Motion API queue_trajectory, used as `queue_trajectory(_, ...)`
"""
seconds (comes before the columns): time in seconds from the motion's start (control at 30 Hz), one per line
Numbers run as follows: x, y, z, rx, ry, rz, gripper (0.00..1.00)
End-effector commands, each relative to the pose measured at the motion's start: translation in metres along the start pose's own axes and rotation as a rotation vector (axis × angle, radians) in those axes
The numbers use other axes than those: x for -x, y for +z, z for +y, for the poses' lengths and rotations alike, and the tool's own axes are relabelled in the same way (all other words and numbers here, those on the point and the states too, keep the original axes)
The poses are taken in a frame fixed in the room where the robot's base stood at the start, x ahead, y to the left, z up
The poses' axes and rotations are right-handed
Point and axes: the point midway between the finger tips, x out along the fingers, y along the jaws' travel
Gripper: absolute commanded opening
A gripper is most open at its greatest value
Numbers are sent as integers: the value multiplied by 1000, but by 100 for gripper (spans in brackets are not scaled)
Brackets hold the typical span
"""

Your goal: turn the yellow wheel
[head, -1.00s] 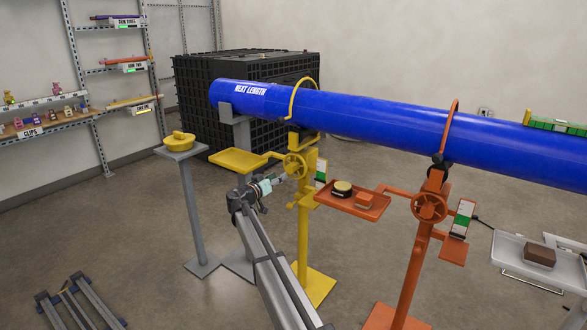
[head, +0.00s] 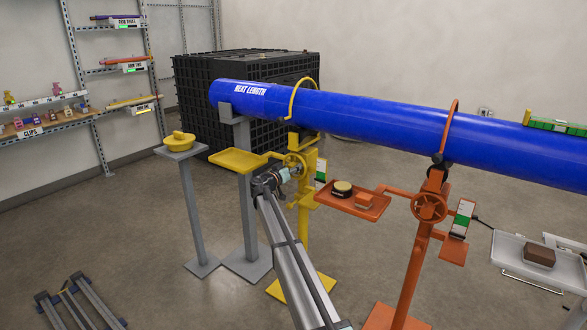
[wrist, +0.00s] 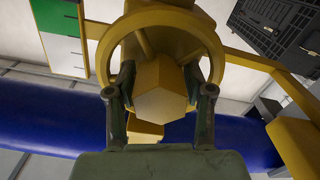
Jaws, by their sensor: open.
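The yellow wheel (head: 294,161) is on the yellow stand (head: 308,190), below the blue pipe; my arm's end partly covers it in the head view. In the wrist view the yellow wheel (wrist: 106,62) is a ring with spokes and a faceted yellow hub (wrist: 162,88) in its middle. My gripper (wrist: 160,76) is open, one finger on each side of the hub, with the fingertips at the ring's inside. I cannot tell whether the fingers touch the hub or the ring. In the head view my gripper (head: 287,172) is small and mostly hidden by my wrist.
The blue pipe (head: 380,122) runs above the stands. A yellow tray (head: 238,161) sits left of the wheel. An orange stand with an orange wheel (head: 429,207) and an orange tray (head: 352,206) is to the right. A green and white gauge (wrist: 62,30) shows beside the wheel.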

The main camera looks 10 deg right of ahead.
Motion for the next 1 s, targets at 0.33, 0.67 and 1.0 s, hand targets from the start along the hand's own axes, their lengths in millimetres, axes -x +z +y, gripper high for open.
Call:
queue_trajectory(0.33,0,0,0,0,0,0,0)
queue_trajectory(0.67,0,7,-2,-84,0,1,0)
queue_trajectory(1.0,0,3,-1,-203,0,1,0)
